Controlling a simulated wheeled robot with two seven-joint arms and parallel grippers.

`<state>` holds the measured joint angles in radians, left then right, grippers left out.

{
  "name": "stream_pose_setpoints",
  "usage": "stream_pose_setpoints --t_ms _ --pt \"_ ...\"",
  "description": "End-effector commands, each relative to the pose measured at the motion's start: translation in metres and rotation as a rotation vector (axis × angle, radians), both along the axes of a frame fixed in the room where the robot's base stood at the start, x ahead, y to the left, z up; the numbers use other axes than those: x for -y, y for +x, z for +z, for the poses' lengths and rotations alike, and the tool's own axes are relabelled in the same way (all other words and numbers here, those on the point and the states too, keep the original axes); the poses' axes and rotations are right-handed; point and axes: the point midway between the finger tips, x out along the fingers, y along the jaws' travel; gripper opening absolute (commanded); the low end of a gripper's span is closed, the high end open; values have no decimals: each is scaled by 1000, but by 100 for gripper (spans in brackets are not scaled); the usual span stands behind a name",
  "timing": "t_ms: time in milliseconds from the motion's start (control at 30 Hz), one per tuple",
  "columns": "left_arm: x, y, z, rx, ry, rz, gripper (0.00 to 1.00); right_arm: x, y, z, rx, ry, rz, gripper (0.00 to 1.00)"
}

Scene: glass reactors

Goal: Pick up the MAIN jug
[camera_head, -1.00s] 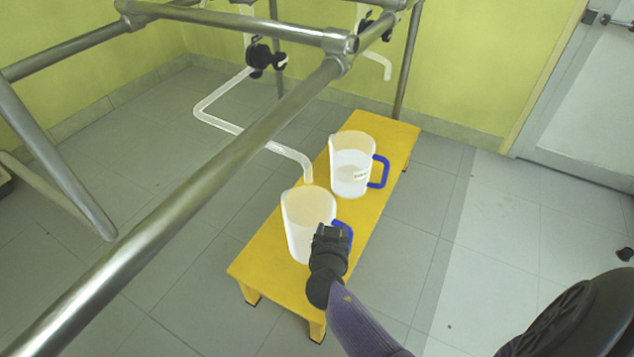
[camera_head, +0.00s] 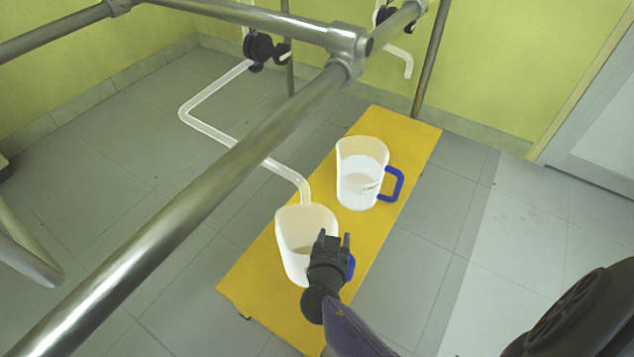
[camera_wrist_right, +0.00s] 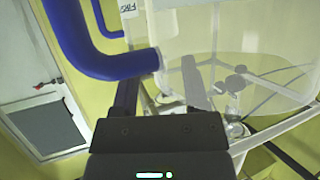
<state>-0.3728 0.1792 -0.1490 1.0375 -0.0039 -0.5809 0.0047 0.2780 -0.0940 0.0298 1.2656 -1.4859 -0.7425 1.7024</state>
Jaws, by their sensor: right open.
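Two whitish translucent jugs with blue handles stand upright on a yellow bench. The near jug (camera_head: 292,250) is beside my right gripper (camera_head: 334,238); the far jug (camera_head: 361,178) is behind it and holds some liquid. I cannot read which jug is MAIN. My right gripper is open at the handle side of the near jug and hides most of its blue handle (camera_head: 351,266). In the right wrist view, a blue handle (camera_wrist_right: 105,55) and jug wall (camera_wrist_right: 245,60) are close in front of the open fingers (camera_wrist_right: 160,92). I cannot tell whether they touch. My left gripper is not in view.
The yellow bench (camera_head: 408,135) stands on grey tiles. A metal frame rail (camera_head: 190,215) crosses left of the jugs. A bent clear tube (camera_head: 235,140) ends just above the near jug. The floor right of the bench is clear.

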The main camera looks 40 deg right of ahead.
Motion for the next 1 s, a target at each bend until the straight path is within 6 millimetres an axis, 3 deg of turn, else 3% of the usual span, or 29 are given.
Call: stream_pose_setpoints --t_ms 33,300,1000 --pt "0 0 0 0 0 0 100 0 0 0 0 0 0 56" --pt "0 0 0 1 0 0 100 0 0 0 0 0 0 0" --pt "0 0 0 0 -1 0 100 1 0 -1 -2 -1 0 0"
